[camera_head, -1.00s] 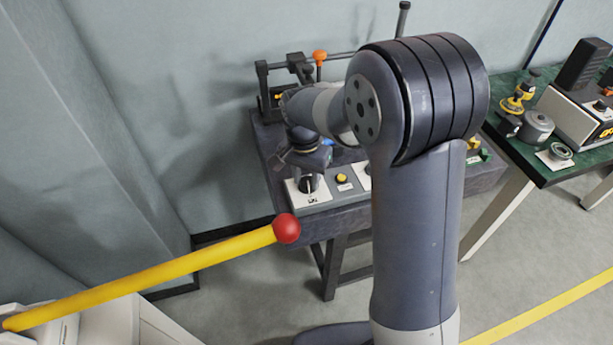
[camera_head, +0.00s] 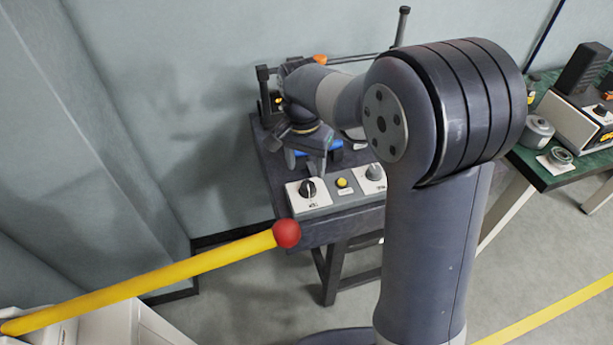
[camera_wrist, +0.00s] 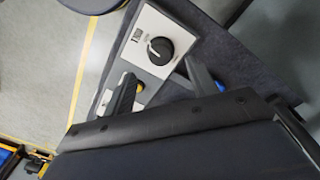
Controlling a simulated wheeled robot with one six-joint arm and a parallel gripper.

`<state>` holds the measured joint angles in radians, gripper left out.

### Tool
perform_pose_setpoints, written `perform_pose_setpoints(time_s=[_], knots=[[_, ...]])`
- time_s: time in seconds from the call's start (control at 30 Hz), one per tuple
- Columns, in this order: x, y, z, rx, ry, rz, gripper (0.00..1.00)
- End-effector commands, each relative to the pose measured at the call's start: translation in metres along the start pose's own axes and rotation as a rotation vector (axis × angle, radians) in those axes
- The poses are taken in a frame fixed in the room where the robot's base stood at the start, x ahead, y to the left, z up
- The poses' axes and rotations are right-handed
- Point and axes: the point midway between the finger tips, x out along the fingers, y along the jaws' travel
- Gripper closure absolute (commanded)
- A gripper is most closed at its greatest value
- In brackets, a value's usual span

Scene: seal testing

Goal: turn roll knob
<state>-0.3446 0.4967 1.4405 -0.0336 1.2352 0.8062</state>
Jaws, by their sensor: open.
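A black round knob (camera_head: 307,188) with a white pointer line sits on a white plate at the left end of the grey control panel. Its printed label is too small to read surely. The knob also shows in the wrist view (camera_wrist: 160,50), just beyond my fingertips. My gripper (camera_head: 306,164) is open and empty, behind and above the knob, apart from it. In the wrist view my gripper (camera_wrist: 163,84) has its two fingers spread on either side below the knob.
A yellow button (camera_head: 342,182) and a second knob (camera_head: 374,171) are to the right on the panel. A bench fixture with a bar (camera_head: 350,58) stands behind my wrist. A yellow pole with a red ball end (camera_head: 286,232) crosses in front. A green table (camera_head: 540,172) is at right.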

Motion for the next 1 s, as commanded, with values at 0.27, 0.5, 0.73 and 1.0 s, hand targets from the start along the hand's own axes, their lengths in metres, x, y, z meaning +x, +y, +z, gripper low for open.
perform_pose_setpoints(time_s=[0.27,0.5,0.73,1.0], knots=[[-0.041,0.0,0.0,0.0,0.001,-0.001,0.45],[-0.046,0.0,0.0,0.0,0.0,0.0,0.45],[-0.044,0.0,0.0,0.0,-0.001,0.001,0.45],[-0.01,0.001,0.001,0.0,-0.004,0.004,0.45]])
